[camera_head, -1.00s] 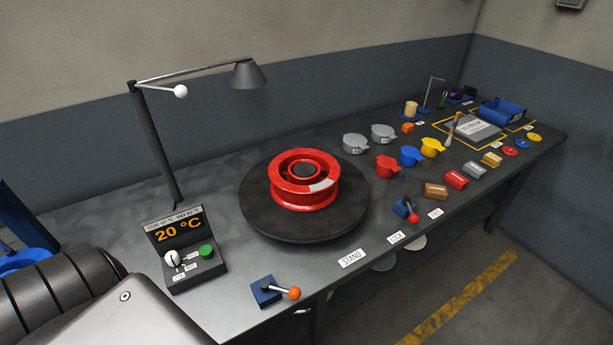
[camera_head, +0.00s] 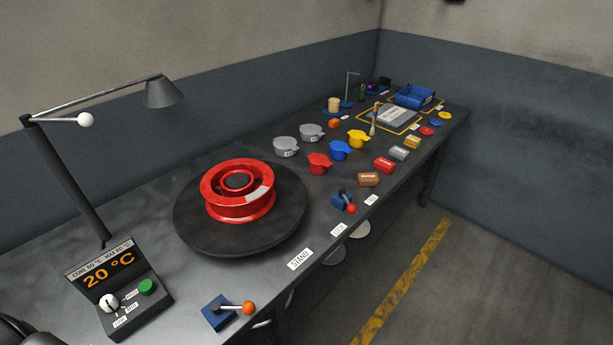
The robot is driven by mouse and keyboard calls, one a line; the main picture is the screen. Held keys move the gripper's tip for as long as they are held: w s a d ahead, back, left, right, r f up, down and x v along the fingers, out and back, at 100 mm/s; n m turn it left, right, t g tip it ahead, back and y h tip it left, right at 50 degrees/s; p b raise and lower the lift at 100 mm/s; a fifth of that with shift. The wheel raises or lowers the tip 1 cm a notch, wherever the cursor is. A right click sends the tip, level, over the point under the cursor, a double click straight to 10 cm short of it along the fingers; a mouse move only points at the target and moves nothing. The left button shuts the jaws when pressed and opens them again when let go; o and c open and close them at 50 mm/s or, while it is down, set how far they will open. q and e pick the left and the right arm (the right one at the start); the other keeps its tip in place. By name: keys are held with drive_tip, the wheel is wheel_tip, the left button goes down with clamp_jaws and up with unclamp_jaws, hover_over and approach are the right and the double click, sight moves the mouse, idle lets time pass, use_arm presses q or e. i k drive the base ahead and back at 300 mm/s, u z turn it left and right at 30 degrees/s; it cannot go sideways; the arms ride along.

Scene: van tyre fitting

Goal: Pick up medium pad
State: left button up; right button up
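A row of small block-shaped pads lies along the front edge of the bench's right half. They are a brown block (camera_head: 368,180), a red block (camera_head: 384,165), a grey block (camera_head: 398,153) and a gold block (camera_head: 412,142). Their labels are too small to read, so I cannot tell which is the medium pad. Neither of my grippers is in view.
A red wheel rim (camera_head: 238,214) sits on a dark round turntable (camera_head: 190,232). A control box (camera_head: 135,297) and lever blocks stand near the front edge. Several coloured cups, including a red cup (camera_head: 319,163), lie behind the pads. The floor right of the bench is clear.

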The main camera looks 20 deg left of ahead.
sight(386, 166)
drive_tip(key=z, duration=0.05)
drive_tip(key=k, duration=0.65)
drive_tip(key=z, duration=0.5)
drive_tip(key=i, duration=0.85)
drive_tip(key=z, duration=0.65)
drive_tip(key=i, duration=0.95)
drive_tip(key=u, duration=0.5)
drive_tip(key=i, duration=0.7)
drive_tip(key=u, duration=0.4)
